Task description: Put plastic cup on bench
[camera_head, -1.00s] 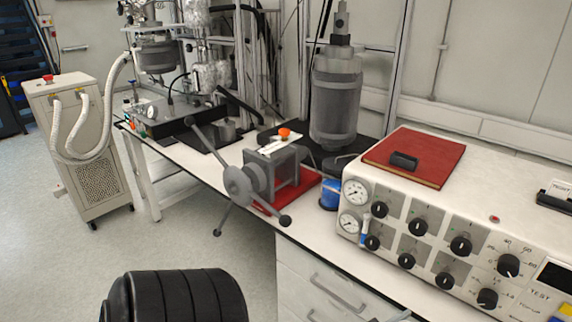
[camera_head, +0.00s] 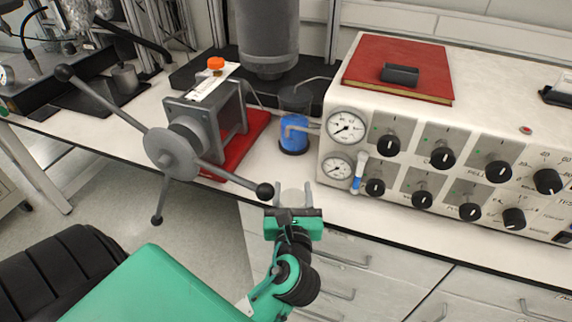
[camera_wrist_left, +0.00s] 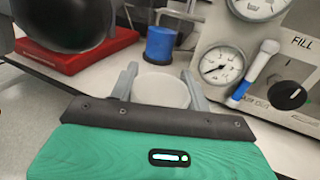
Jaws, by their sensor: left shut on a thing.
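The plastic cup (camera_head: 293,197) is small, pale and round, and it shows in the head view at the front edge of the white bench (camera_head: 262,168). My left gripper (camera_head: 293,192) is shut on it, with one finger on each side. The left wrist view shows the cup (camera_wrist_left: 160,90) between the two grey fingers (camera_wrist_left: 160,84), its opening facing up. Whether its base touches the bench is hidden by the gripper. My right gripper is not in view.
A grey clamp device with a handwheel (camera_head: 172,154) stands on a red base left of the cup. A blue-filled container (camera_head: 295,135) is behind it. The control panel with gauges (camera_head: 347,127) is to the right. A small patch of bench between them is clear.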

